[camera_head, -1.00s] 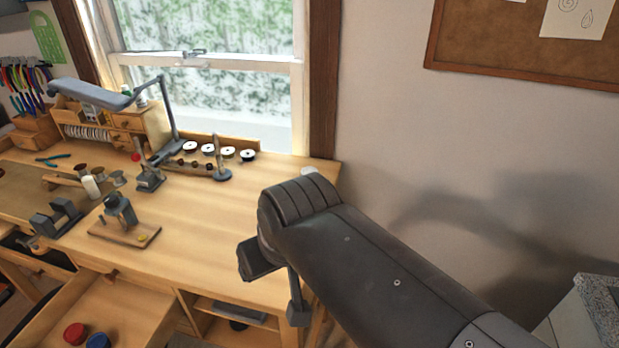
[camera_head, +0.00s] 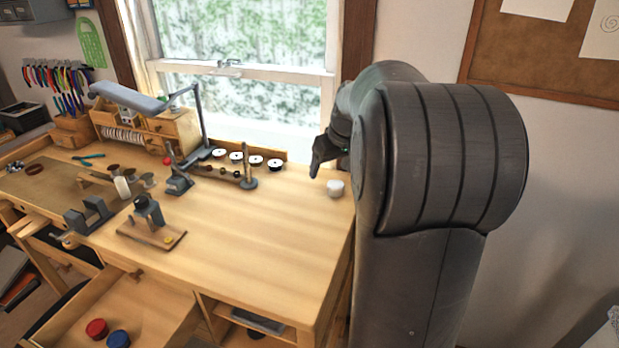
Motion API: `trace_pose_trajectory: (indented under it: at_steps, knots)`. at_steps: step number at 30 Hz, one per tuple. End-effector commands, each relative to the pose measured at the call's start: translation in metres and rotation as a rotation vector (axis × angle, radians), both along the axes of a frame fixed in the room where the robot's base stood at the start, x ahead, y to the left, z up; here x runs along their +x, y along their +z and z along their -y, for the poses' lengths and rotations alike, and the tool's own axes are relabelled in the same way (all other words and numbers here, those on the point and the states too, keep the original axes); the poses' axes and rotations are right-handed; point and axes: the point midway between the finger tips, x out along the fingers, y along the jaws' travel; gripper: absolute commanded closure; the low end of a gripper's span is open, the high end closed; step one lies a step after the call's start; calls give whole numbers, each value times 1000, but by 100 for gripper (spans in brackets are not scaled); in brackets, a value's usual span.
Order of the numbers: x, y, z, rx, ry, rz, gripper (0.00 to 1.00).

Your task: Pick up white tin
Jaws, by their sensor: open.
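The white tin (camera_head: 335,188) is a small round white container standing on the workbench (camera_head: 250,230) near its back right corner. My gripper (camera_head: 318,166) is just above and to the left of the tin in the picture, pointing down, dark grey and partly hidden behind my arm. One finger shows clearly; the other is mostly out of sight. It holds nothing that I can see, and the tin stands apart below it.
Several spools (camera_head: 256,161) and a rod stand (camera_head: 249,182) are to the left of the tin. A desk lamp (camera_head: 135,98) and a clamp block (camera_head: 148,214) stand farther left. An open drawer (camera_head: 150,300) juts out in front. The bench's right front is clear.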

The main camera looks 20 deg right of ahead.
Motion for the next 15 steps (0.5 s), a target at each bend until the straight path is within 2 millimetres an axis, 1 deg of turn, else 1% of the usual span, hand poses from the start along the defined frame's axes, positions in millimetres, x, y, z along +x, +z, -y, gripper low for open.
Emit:
trace_pose_trajectory:
  at_steps: [1, 3, 6, 10, 11, 15]
  knots:
    - [10, -10, 19, 3, -3, -5, 26]
    - [20, -19, 37, 5, 0, -5, 26]
    - [29, -29, 57, 4, 5, -5, 26]
    - [35, -37, 70, 5, 8, -4, 26]
    - [36, -39, 71, 6, 8, -4, 26]
    - [44, -59, 71, 7, 9, -6, 26]
